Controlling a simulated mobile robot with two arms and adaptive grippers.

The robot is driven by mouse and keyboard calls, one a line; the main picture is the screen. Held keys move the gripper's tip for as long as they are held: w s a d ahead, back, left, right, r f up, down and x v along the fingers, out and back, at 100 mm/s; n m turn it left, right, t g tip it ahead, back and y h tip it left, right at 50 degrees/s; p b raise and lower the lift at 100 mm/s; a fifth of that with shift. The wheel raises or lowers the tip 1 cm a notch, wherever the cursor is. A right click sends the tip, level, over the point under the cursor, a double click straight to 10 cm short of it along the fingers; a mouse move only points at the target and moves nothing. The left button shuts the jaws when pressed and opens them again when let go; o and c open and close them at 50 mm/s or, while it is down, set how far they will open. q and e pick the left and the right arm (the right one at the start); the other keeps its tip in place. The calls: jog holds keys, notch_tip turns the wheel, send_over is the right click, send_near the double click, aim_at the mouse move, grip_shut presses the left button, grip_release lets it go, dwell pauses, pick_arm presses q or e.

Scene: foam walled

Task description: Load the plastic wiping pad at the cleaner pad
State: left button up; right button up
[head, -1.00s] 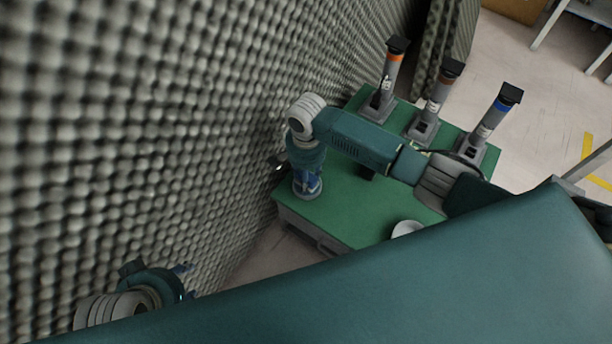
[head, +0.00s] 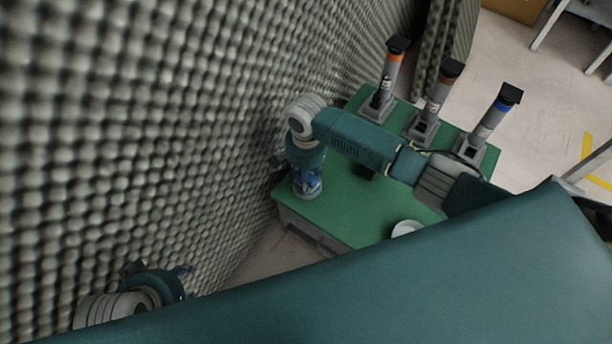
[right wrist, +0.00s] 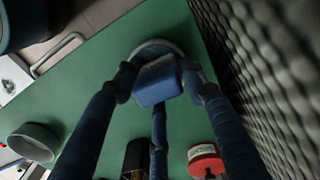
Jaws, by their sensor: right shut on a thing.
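A blue block-shaped pad (right wrist: 157,86) sits between the blue fingers of my right gripper (right wrist: 160,82), which is shut on it. A pale grey round base (right wrist: 150,48) lies right behind the block in the right wrist view; I cannot tell whether they touch. In the head view my right gripper (head: 308,180) points down over the left part of the green table, with the round base (head: 308,195) under it. The block is hard to make out there. My left gripper (head: 186,281) is empty, its fingers apart, near the foam wall at lower left.
The green table (head: 350,212) stands against the foam wall (head: 200,130). Upright grey devices with orange (head: 389,78), brown (head: 434,105) and blue (head: 490,124) bands stand at its back. A white bowl (head: 406,228), a red round item (right wrist: 205,160) and a black item (right wrist: 136,156) are also on it.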

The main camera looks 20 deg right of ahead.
pick_arm(q)
jog(key=shift+s+a+g, duration=0.2)
jog(key=shift+s+g, duration=0.1)
jog(key=shift+s, duration=0.4)
pick_arm(e)
jog(key=shift+s+f, duration=0.15)
jog(key=shift+s, duration=0.05)
dwell(1.8)
pick_arm(q)
jog(key=shift+f+p, duration=0.15)
jog(key=shift+p, duration=0.2)
